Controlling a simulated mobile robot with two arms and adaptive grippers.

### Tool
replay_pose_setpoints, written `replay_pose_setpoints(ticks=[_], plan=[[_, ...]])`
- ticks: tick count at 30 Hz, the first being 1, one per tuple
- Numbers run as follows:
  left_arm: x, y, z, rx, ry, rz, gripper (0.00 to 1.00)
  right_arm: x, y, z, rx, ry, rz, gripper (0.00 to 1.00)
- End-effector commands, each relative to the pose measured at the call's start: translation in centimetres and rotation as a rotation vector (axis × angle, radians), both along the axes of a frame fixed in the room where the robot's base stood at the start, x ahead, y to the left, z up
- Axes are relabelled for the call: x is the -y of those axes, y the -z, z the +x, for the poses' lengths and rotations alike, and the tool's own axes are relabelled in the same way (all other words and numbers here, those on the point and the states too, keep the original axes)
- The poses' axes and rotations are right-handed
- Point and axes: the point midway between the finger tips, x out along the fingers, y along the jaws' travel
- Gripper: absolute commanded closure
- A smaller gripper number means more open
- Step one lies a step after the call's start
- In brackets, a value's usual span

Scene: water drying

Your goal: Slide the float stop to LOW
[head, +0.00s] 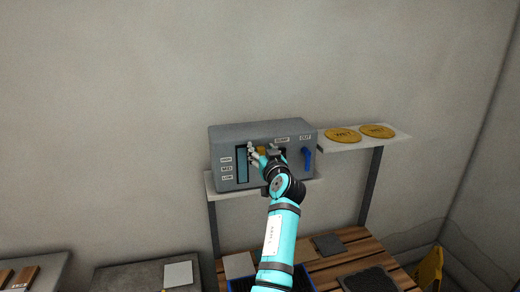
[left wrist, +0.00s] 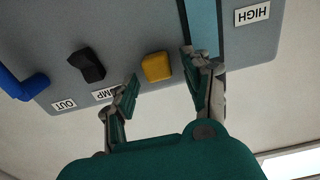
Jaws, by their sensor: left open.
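The grey control box (head: 265,137) stands on a wall shelf. Its front has an upright blue strip (head: 242,164) with HIGH, MED and LOW labels (head: 227,169) to its left. A yellow block (left wrist: 157,68), which looks like the float stop, is beside the strip, near the level of the HIGH label (left wrist: 252,14). In the head view the block (head: 262,150) is partly hidden by my left gripper (head: 260,154). The left gripper is open, its fingers on either side of the block. Whether either finger touches it I cannot tell. My right gripper is not in view.
A black knob (left wrist: 87,65) and a blue lever (head: 308,160) by the OUT label are on the box's right part. Two yellow discs (head: 342,135) lie on the right shelf. A slatted wooden table (head: 330,262) is below.

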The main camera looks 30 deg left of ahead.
Motion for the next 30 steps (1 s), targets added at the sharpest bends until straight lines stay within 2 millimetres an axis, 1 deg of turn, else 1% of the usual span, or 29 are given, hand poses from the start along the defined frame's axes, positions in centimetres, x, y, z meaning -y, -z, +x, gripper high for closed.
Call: replay_pose_setpoints(ticks=[4,15,25,28,30], plan=[[0.0,0.0,0.0,0.000,0.000,0.000,0.51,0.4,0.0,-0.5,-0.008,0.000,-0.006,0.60],[0.0,0.0,0.0,0.000,0.000,0.000,1.00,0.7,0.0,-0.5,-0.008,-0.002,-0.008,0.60],[0.0,0.1,0.0,0.001,0.000,-0.001,1.00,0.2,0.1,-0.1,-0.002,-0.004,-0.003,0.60],[0.0,0.6,0.0,0.002,0.000,-0.001,1.00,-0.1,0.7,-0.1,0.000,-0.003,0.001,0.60],[0.0,1.4,0.0,0.002,0.000,-0.001,1.00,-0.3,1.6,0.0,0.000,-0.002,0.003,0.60]])
